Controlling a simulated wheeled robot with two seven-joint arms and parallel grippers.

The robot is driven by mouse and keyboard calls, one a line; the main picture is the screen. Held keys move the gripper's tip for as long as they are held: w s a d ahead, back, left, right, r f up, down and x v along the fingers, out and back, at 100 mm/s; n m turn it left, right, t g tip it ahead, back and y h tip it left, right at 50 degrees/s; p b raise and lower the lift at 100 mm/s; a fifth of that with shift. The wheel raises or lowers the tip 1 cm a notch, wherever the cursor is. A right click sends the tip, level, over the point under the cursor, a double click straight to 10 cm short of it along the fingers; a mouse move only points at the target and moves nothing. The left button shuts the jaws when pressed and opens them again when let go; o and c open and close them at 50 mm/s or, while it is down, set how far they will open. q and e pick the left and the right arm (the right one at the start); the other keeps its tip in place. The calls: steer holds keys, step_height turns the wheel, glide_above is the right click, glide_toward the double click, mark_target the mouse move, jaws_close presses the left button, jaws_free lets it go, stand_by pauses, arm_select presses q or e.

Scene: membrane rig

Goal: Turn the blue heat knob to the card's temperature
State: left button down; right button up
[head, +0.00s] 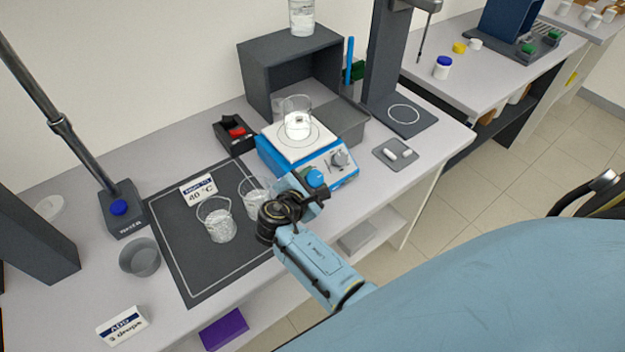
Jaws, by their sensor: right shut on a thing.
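The blue-and-white hotplate (267,152) stands on the bench with a beaker (297,118) on its white top. The blue heat knob (316,177) is at the left of its sloped front. A grey knob (340,158) sits to its right. My right gripper (318,190) is at the hotplate's front, shut on the blue knob, and hides part of it. The knob's pointer and scale cannot be read. The card (198,190) reads "40 °C" and stands on the dark mat. My left gripper is out of view.
Two beakers stand on the dark mat (190,280), one at the mat's middle (218,225) and one beside my right wrist (254,195). A grey tray (395,154) lies right of the hotplate. A black holder with a red part (235,133) stands behind left.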

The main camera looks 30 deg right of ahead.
steer(key=o, duration=1)
steer(key=v, duration=1.3)
steer(key=shift+s+a+b, duration=0.1)
steer(key=shift+s+b, duration=0.05)
steer(key=shift+b, duration=0.15)
